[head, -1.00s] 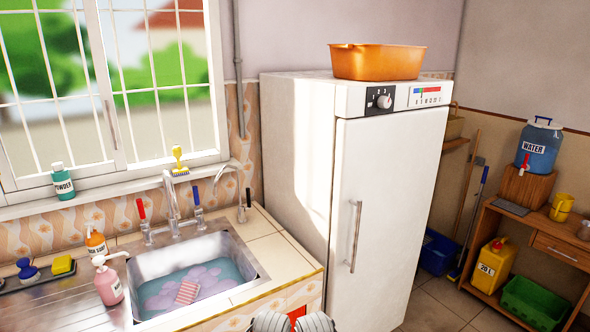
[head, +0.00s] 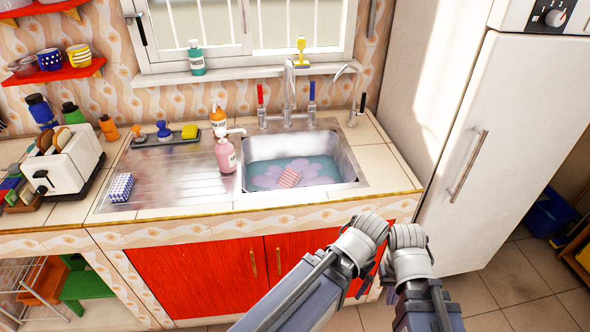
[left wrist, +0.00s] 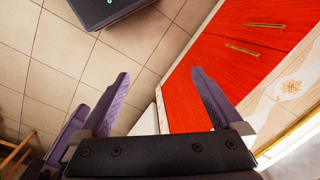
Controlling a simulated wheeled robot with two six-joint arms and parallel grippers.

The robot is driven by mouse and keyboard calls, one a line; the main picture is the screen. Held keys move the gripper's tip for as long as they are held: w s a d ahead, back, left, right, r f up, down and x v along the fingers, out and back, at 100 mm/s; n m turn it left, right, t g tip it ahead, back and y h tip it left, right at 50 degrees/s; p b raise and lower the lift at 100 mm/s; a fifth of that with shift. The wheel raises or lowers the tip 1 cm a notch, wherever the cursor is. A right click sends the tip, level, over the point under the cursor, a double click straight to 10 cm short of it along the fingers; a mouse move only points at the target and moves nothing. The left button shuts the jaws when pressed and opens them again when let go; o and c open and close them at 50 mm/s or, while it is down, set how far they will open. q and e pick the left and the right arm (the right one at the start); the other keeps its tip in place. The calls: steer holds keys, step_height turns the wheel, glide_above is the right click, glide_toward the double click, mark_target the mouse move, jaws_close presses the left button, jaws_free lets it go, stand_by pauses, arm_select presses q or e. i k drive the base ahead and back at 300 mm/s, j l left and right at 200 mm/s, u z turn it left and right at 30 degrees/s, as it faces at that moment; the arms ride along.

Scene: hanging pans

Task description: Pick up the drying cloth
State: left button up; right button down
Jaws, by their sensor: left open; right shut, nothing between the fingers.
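A folded blue-and-white checked cloth (head: 121,187) lies on the left of the steel draining board. A pink striped cloth (head: 290,177) lies in the water of the sink (head: 345,165); I cannot tell from looks alone which is the drying cloth. My left gripper (left wrist: 160,76) is open and empty in the left wrist view, over the tiled floor and beside the red cabinet doors. In the head view both my arms reach up from the bottom in front of the counter, away from both cloths. My right gripper is shut and empty; its fingertips are hard to make out.
A toaster (head: 65,160) stands left of the checked cloth. A pink soap bottle (head: 226,156) stands between the draining board and sink. Red cabinet doors (head: 205,280) front the counter, and a white fridge (head: 490,130) stands at right. The draining board's middle is clear.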

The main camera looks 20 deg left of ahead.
mark_target(120, 191)
steer(key=k+u, duration=0.1)
steer(key=u, duration=1.95)
steer(key=i+z, duration=0.1)
steer(key=z, duration=0.75)
steer(key=i+l, duration=0.1)
steer(key=i, duration=0.4)
